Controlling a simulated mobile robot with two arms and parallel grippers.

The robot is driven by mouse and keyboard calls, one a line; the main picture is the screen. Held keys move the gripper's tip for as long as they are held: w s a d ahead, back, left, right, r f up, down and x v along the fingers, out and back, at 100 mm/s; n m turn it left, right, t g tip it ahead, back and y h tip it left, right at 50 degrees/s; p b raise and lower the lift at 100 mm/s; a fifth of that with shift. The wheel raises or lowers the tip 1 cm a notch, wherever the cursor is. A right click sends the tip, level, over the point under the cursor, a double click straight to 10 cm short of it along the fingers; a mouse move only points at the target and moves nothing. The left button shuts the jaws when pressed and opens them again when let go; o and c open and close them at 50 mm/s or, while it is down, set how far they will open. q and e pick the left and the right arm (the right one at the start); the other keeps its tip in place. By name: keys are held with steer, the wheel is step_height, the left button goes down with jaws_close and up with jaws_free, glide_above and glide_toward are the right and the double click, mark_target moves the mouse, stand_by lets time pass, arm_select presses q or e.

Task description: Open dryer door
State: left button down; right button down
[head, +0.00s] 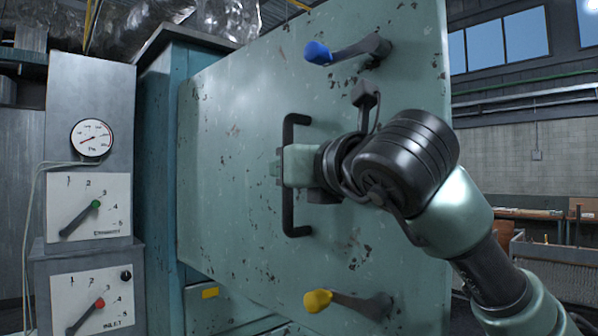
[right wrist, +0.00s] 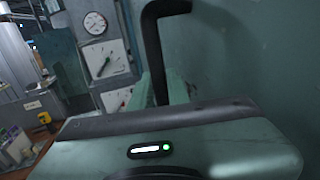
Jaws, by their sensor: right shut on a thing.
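The dryer door (head: 235,110) is a large, chipped pale green panel in the head view. Its black bar handle (head: 290,130) stands upright near the middle. My right gripper (head: 287,166) is shut on the handle's upright bar; the handle (right wrist: 156,45) also rises between its fingers in the right wrist view. A lever with a blue knob (head: 318,53) sits near the door's top and one with a yellow knob (head: 318,300) near its bottom, both knobs pointing left. I cannot tell whether the door stands ajar. My left gripper is not in view.
The teal dryer body (head: 158,150) shows behind the door's left side. A grey panel (head: 90,165) left of it carries a round gauge (head: 91,138) and two dials. Foil-wrapped ducting (head: 150,15) runs above. A workbench (head: 525,213) stands at far right.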

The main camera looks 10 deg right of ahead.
steer(key=shift+s+a+r, duration=0.1)
steer(key=shift+s+r, duration=0.05)
steer(key=shift+r, duration=0.25)
steer(key=c, duration=1.4)
jaws_free()
steer(key=shift+f, duration=0.1)
steer(key=shift+o, duration=0.2)
steer(key=shift+w+a+f, duration=0.15)
steer(key=shift+w+a, duration=0.05)
steer(key=shift+a, duration=0.1)
steer(key=b+v, duration=0.3)
steer(key=v, duration=0.5)
